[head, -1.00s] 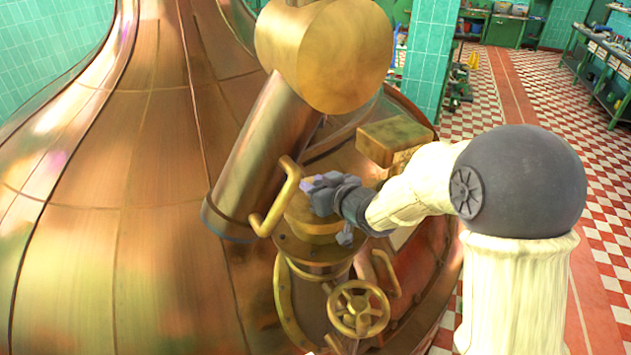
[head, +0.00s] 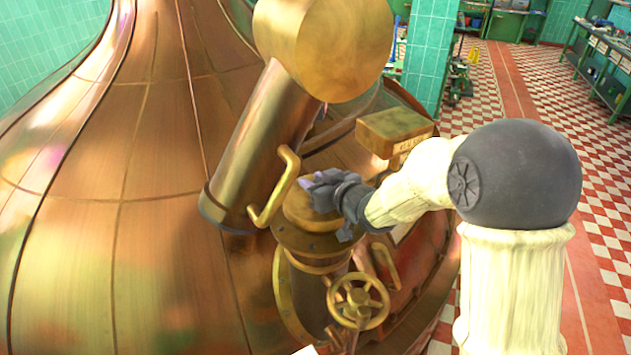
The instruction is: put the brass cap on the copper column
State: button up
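The brass cap (head: 300,212) is a thick round disc, level, at the top of the copper column (head: 324,265). The column is short and upright, with a wide bolted flange (head: 300,240) directly below the cap. The cap appears to rest on this flange, but I cannot tell whether a thin gap remains. My gripper (head: 318,190) reaches in from the right, and its grey fingers are over the cap's upper right side. The fingers overlap the cap in the picture. I cannot tell whether they grip it or are open, and they hide part of its top.
A thick tilted copper pipe (head: 250,150) with a big brass end stands close at the left. A curved brass handle (head: 273,190) is just left of the cap. A brass handwheel (head: 358,302) is below. A brass box (head: 393,130) is behind my wrist.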

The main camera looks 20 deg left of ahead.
jog(key=o, duration=0.4)
jog(key=shift+c, duration=0.2)
jog(key=shift+r, duration=0.1)
jog(key=shift+r+p, duration=0.8)
jog(key=shift+p, duration=0.1)
jog(key=b+v, duration=0.3)
jog(key=v, duration=0.9)
jog(key=shift+f+b, duration=0.2)
jog(key=shift+b, duration=0.2)
